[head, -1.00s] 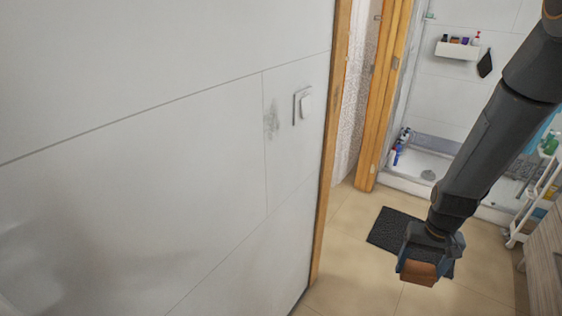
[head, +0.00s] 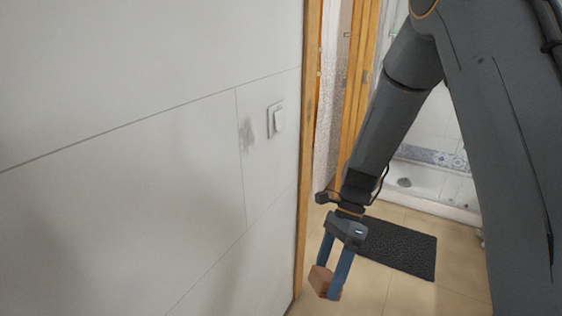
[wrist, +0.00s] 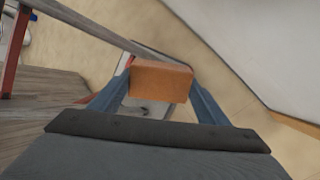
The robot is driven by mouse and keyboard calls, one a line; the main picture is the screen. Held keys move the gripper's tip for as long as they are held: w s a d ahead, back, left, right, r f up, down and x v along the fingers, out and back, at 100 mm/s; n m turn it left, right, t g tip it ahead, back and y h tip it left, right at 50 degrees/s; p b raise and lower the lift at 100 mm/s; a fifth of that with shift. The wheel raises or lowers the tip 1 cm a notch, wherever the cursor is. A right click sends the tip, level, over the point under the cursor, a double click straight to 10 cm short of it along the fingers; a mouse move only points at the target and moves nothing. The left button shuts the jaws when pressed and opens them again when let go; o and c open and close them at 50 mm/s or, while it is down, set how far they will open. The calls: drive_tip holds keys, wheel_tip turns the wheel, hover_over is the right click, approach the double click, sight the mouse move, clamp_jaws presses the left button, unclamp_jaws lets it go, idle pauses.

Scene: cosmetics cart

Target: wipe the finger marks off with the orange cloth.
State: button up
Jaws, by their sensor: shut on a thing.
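My gripper (head: 325,284) is shut on the orange cloth (head: 320,281), a folded block between the blue fingertips. In the wrist view the cloth (wrist: 161,81) fills the gap between the fingers. The finger marks (head: 247,134) are a grey smudge on the white wall panel, just left of a light switch (head: 277,120). My gripper is in the air, lower and to the right of the marks, apart from the wall. The marks are not recognisable in the wrist view.
A wooden door frame (head: 310,150) edges the wall on the right. A black mat (head: 400,247) lies on the tiled floor behind my gripper. A shower tray (head: 430,185) is farther back, partly hidden by my arm. The wall left of the marks is clear.

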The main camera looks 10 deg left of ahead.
drive_tip(key=w+a+r+m+t+y, duration=0.2)
drive_tip(key=a+r+m+t+y, duration=0.1)
drive_tip(key=a+r+m+y, duration=0.75)
drive_tip(key=w+a+r+m+t+y, duration=0.1)
drive_tip(key=w+r+m+t+y, duration=0.15)
drive_tip(key=w+r+t, duration=0.35)
drive_tip(key=w+a+r+m+t+y, duration=0.15)
drive_tip(key=r+m+t, duration=0.25)
drive_tip(key=r, duration=0.5)
drive_tip(key=shift+h, duration=0.45)
drive_tip(key=shift+f+b+x, duration=0.1)
drive_tip(key=shift+b+x, duration=0.45)
drive_tip(key=shift+x, duration=0.75)
drive_tip(key=shift+f+b+x, duration=0.15)
drive_tip(key=shift+b+x, duration=0.35)
drive_tip(key=shift+x, duration=0.85)
drive_tip(key=shift+x, duration=0.85)
drive_tip(key=shift+w, duration=0.1)
